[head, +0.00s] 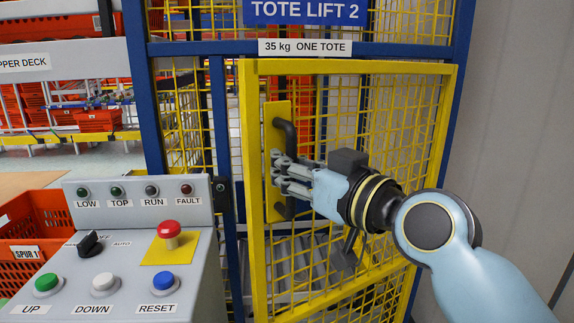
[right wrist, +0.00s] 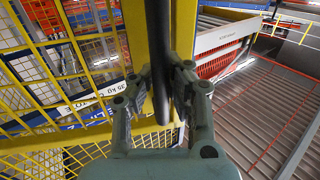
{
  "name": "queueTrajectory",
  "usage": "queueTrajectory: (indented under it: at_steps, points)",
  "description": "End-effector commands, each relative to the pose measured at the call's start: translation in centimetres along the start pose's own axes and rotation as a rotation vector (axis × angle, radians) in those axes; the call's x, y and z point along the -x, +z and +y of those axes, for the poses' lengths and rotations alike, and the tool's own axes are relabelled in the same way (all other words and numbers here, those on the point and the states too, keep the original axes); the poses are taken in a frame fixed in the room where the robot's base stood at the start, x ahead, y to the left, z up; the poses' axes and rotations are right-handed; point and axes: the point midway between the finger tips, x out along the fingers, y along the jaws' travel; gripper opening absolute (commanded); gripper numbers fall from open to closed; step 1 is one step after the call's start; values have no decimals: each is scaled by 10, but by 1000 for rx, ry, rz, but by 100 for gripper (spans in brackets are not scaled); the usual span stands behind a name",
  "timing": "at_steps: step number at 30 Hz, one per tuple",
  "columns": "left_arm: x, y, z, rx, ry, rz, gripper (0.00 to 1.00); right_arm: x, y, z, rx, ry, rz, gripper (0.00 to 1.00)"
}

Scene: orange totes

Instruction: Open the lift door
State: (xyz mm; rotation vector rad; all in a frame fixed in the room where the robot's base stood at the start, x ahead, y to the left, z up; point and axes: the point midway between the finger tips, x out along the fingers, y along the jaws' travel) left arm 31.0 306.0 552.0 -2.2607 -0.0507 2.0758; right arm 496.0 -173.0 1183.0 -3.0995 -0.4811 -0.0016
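The lift door (head: 250,180) is a yellow framed mesh gate under the blue TOTE LIFT 2 sign. Its lower left corner seems to stand out toward me, so the door looks somewhat ajar; the exact gap is unclear. A dark vertical bar handle (head: 286,132) sits on a yellow plate near its left edge. My right gripper (head: 280,172) reaches from the right and is around the handle's middle. In the right wrist view the fingers (right wrist: 160,90) close on both sides of the black handle (right wrist: 158,40). My left gripper is out of view.
A grey control panel (head: 195,245) with buttons, a red stop knob (head: 169,232) and lamps stands at left, close to the door's free edge. Blue posts (head: 144,100) frame the lift. An orange tote (head: 35,225) is behind the panel. A grey wall (head: 515,130) bounds the right.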

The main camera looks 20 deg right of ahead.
Motion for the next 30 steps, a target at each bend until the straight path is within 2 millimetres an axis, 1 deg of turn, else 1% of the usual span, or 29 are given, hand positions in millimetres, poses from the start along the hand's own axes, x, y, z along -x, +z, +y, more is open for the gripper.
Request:
queueTrajectory:
  at_steps: [1, 5, 6, 12, 15, 17, 27, 30]
  points:
    - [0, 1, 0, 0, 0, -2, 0, 0, 0, 0, 0, 0, 0, 19]
    - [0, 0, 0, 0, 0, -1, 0, 0, 0, 0, 0, -1, -1, 36]
    - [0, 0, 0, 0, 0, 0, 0, 0, 0, 0, 0, -1, -1, 38]
    - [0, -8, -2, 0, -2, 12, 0, 0, 0, 0, 0, -1, -1, 38]
    - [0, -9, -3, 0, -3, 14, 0, 0, -4, 0, 1, -1, 1, 38]
    - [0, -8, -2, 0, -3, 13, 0, 0, -12, 0, 2, -2, 3, 38]
    - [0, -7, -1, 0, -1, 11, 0, 0, -78, 0, 2, 0, 4, 38]
    - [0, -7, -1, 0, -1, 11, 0, -1, -91, -1, 2, -1, 2, 38]
